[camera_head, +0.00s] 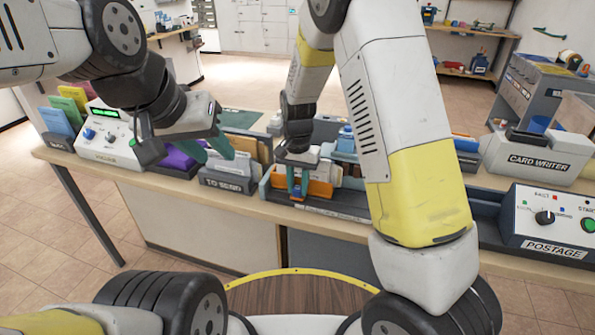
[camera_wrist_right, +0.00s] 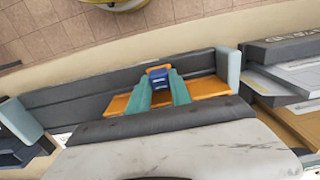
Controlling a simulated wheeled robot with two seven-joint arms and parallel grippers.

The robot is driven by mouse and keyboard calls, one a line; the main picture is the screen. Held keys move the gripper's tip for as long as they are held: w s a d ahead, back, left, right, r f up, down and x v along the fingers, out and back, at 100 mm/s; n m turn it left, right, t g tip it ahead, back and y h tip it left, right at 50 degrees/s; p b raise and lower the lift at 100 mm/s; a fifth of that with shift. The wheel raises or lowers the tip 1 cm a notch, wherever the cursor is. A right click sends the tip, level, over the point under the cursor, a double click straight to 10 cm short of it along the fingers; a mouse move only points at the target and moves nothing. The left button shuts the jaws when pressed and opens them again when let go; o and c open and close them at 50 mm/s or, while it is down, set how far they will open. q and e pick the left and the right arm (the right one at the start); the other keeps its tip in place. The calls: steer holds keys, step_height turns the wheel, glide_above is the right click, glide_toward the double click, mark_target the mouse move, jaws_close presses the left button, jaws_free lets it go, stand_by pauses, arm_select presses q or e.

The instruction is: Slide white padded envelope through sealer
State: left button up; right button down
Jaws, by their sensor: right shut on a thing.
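My right gripper (camera_head: 297,183) points down at the middle of the counter. In the right wrist view its teal fingers (camera_wrist_right: 160,88) are shut on a small blue block (camera_wrist_right: 160,83). The block sits at an orange bar (camera_wrist_right: 208,87) running along a dark base (camera_wrist_right: 70,92), between two grey-blue end posts (camera_wrist_right: 228,68). A label on the base's front is too small to read, so I cannot tell if this is the sealer. My left gripper (camera_head: 207,150) has its fingers apart above the counter, left of the right gripper. I cannot pick out the white padded envelope.
The TO SEND bin (camera_head: 228,186) holds tan and white items. A purple item (camera_head: 181,158) lies left of it. A white machine with a green display (camera_head: 108,138) stands far left. The card writer (camera_head: 537,160) and postage machine (camera_head: 547,222) stand at right. My right arm hides part of the counter.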

stand_by(0.7)
steer(key=s+d, duration=0.2)
steer(key=d, duration=0.5)
steer(key=s+d, duration=0.2)
steer(key=d, duration=0.4)
steer(key=s+d, duration=0.2)
steer(key=d, duration=0.5)
steer(key=shift+s+d, duration=0.35)
steer(key=shift+d, duration=0.1)
steer(key=c, duration=1.2)
jaws_free()
steer(key=shift+d, duration=0.1)
steer(key=shift+o, duration=0.2)
steer(key=shift+r, duration=0.4)
step_height(320, 180, up, 7)
